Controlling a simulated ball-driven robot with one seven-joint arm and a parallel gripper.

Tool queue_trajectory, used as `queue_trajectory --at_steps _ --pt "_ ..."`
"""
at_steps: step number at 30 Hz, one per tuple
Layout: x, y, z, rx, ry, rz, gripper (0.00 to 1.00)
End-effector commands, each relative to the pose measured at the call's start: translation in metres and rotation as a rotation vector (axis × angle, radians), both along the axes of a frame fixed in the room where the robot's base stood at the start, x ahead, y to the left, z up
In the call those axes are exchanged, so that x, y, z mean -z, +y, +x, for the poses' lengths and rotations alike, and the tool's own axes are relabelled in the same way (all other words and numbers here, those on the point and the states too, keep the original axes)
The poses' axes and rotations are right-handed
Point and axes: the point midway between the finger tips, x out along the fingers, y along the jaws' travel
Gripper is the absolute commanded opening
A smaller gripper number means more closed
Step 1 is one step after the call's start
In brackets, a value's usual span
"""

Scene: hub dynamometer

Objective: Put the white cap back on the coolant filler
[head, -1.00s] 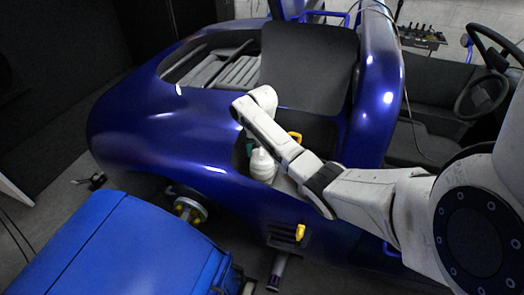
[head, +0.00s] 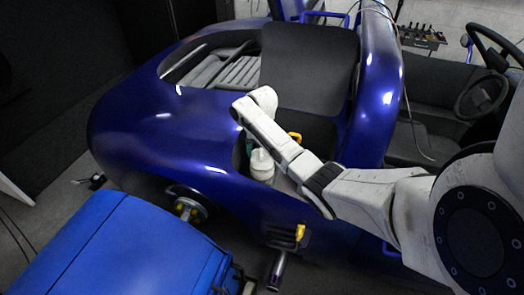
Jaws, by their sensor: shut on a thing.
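A white bottle-like tank (head: 262,166) with a narrower top stands in the dark opening on the near side of the blue car; it looks like the coolant filler. My white arm's wrist (head: 262,98) is bent over this opening, above and slightly left of the tank's top. The fingers are hidden behind my own arm links, so I cannot see what is between them. I cannot make out the white cap as a separate piece. A small teal patch (head: 249,147) shows just left of the tank's top; what it belongs to is unclear.
The blue car body (head: 150,125) surrounds the opening, with a dark upright panel (head: 310,65) behind. A yellow loop (head: 295,137) lies close to my forearm. A yellow handle (head: 300,232) sits on the car's side. A blue machine (head: 120,245) stands at front left.

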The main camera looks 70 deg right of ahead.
Motion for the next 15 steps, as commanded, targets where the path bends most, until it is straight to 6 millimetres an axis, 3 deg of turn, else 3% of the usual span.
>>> queue_trajectory --at_steps 15 --pt "0.0096 0.0000 -0.0001 0.000 0.000 0.000 0.51"
